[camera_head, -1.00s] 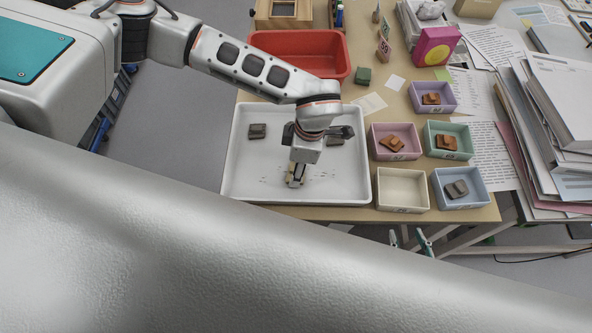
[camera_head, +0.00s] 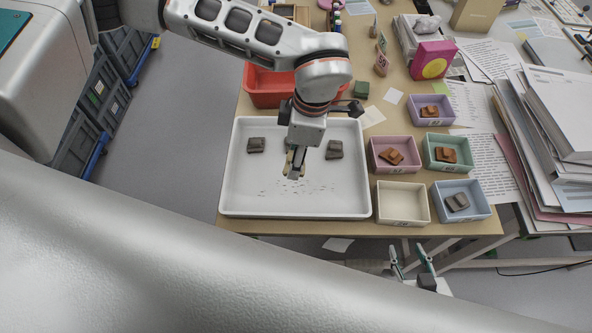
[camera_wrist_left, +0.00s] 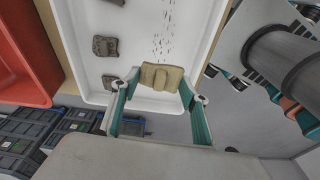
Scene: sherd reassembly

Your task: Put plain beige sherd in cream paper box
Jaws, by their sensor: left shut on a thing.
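The plain beige sherd (camera_wrist_left: 161,77) is between the teal fingers of my left gripper (camera_wrist_left: 158,92) in the left wrist view. In the head view my left gripper (camera_head: 295,172) hangs above the white tray (camera_head: 228,190), shut on the sherd (camera_head: 288,163), which is partly hidden by the fingers. The cream paper box (camera_head: 403,205) stands right of the tray, near the table's front edge, and is empty. My right gripper (camera_head: 412,262) is open and empty beyond the table's front edge, low in the head view.
Grey sherds (camera_head: 256,145) (camera_head: 334,150) lie in the tray. A blue box (camera_head: 470,212) with a grey sherd adjoins the cream box; pink (camera_head: 396,168), green (camera_head: 447,168) and purple (camera_head: 432,121) boxes hold reddish sherds. A red bin (camera_head: 262,90) stands behind the tray.

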